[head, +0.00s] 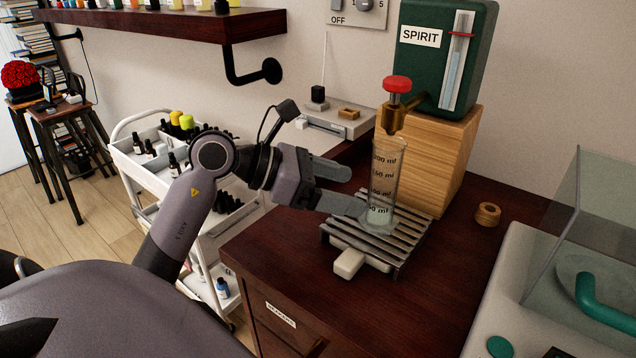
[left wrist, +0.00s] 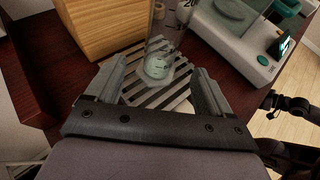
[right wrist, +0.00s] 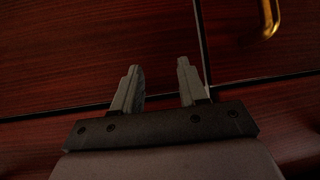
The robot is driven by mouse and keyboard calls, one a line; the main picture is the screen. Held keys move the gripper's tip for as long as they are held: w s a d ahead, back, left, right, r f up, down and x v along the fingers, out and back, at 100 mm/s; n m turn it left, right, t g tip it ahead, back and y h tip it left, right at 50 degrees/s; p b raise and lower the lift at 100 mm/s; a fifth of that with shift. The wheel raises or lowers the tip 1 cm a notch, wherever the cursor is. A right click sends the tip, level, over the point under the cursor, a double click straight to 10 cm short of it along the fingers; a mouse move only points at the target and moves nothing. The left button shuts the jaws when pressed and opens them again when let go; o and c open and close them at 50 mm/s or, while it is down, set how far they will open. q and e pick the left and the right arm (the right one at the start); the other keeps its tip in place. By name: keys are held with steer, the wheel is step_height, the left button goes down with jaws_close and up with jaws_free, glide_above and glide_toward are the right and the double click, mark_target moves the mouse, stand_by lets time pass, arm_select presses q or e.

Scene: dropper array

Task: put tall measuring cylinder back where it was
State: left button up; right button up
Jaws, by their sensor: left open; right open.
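The tall measuring cylinder (head: 385,190) is clear glass with dark ml marks. It stands upright on the slatted metal rack (head: 335,236), below the brass tap with the red knob (head: 397,85). My left gripper (head: 352,190) is open beside the cylinder, its fingers pointing at it from the left. In the left wrist view the cylinder (left wrist: 160,62) stands just beyond and between the open fingertips (left wrist: 160,82), over the slats. My right gripper (right wrist: 158,75) is open and empty in front of dark red wooden drawer fronts. It does not show in the head view.
A green SPIRIT tank (head: 445,50) sits on a wooden block (head: 440,160) behind the cylinder. A cork ring (head: 487,214) lies to the right. A balance with a glass shield (head: 590,240) stands at the right edge. A white cart (head: 150,175) with bottles stands left of the desk.

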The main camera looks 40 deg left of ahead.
arm_select(q)
steer(key=shift+v, duration=2.2)
